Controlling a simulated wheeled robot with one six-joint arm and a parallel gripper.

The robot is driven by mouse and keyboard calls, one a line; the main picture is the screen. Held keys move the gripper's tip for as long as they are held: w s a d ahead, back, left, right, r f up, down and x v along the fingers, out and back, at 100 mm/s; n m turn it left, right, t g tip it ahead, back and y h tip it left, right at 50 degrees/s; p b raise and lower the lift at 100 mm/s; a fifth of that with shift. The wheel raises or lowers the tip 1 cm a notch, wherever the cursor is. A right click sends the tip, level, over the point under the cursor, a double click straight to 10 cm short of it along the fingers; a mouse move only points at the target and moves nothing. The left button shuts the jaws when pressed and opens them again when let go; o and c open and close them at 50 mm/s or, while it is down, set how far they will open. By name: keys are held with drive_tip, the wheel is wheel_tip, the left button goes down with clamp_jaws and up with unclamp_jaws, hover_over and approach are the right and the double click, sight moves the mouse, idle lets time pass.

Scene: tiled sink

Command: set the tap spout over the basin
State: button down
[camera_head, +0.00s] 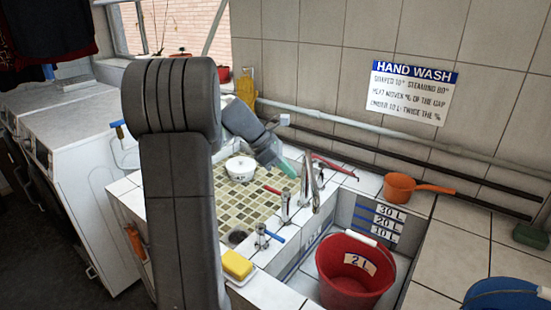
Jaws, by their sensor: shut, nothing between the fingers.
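The chrome tap spout (313,168) is a tall curved pipe. It stands at the divide between the shallow mosaic-tiled basin (222,205) and the deep white-tiled basin (297,282). Its tip hangs down near the left edge of the deep basin; I cannot tell exactly which side it is over. My gripper (288,168) has pale green fingertips and is just left of the spout. It is shut and empty. I cannot tell whether it touches the pipe. My own arm hides part of the mosaic basin's left side.
A red bucket (345,287) stands in the deep basin. A red-handled tap (285,206) and a blue-handled tap (262,238) stand near the spout. A white pot (240,170), yellow sponge (237,264) and orange dipper (399,188) are around. Pipes run along the wall.

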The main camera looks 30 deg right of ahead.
drive_tip(key=shift+s+d+f, duration=0.1)
drive_tip(key=shift+s+d, duration=0.25)
drive_tip(key=shift+d, duration=0.35)
drive_tip(key=shift+s+d+f, duration=0.1)
drive_tip(key=shift+s+d, duration=0.25)
drive_tip(key=shift+d, duration=0.35)
drive_tip(key=s+d+n+t+p, duration=0.2)
drive_tip(key=s+d+n+p, duration=0.1)
drive_tip(key=d, duration=0.3)
drive_tip(key=shift+n+h, duration=0.3)
drive_tip(key=shift+h, duration=0.1)
drive_tip(key=shift+s, duration=0.1)
approach(309, 169)
drive_tip(key=s+a+r, duration=0.2)
drive_tip(key=s, duration=0.3)
drive_tip(key=shift+s+a+r+p, duration=0.15)
drive_tip(key=shift+s+p, duration=0.2)
